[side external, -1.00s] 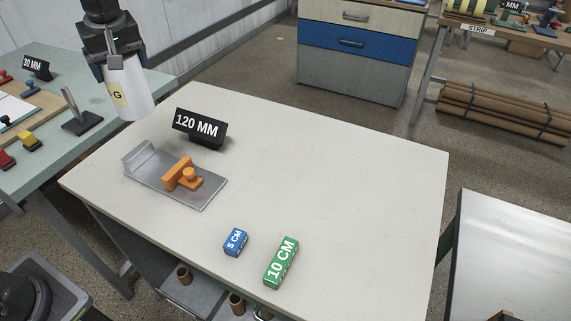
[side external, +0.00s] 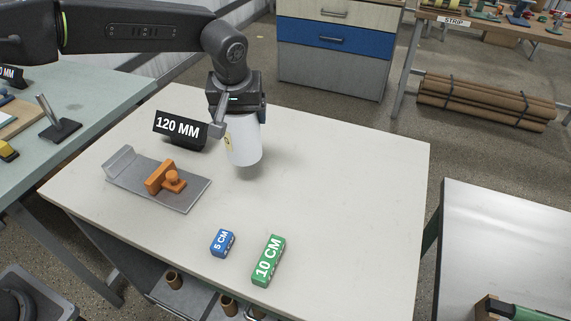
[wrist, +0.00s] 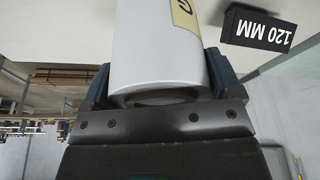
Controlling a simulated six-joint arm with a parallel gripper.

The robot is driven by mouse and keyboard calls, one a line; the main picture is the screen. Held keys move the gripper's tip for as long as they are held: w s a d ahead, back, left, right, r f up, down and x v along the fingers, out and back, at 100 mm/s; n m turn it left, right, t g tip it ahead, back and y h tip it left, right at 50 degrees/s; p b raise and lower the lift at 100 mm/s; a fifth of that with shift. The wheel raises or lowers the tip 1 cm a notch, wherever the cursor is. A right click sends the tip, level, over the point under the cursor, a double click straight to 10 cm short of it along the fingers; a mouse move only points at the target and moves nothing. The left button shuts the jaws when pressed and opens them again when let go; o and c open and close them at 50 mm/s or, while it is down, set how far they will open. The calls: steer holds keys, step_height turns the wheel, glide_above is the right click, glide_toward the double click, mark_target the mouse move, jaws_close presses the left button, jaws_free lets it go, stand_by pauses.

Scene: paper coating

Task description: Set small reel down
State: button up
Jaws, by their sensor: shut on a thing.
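The small reel (side external: 245,142) is a white paper roll with a yellow label. It hangs upright below my gripper (side external: 238,112), above the white table (side external: 330,190) near the table's back; a soft shadow lies beneath it. My gripper is shut on the reel's upper end. In the wrist view the reel (wrist: 155,50) sits between the two dark blue fingers (wrist: 158,88), with part of its label at the upper right. The reel's lower end appears just off the tabletop, but I cannot tell the exact gap.
The black 120 MM sign (side external: 178,130) stands just left of the reel. A grey metal plate (side external: 190,197) with an orange handled tool (side external: 166,179) lies to the front left. Blue 5 CM (side external: 222,243) and green 10 CM (side external: 268,261) blocks lie in front. The table's right side is clear.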

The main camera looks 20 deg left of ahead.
steer(key=d+f, duration=0.7)
steer(key=f, duration=0.1)
steer(key=shift+w, duration=0.2)
steer(key=shift+f, duration=0.25)
steer(key=o, duration=0.9)
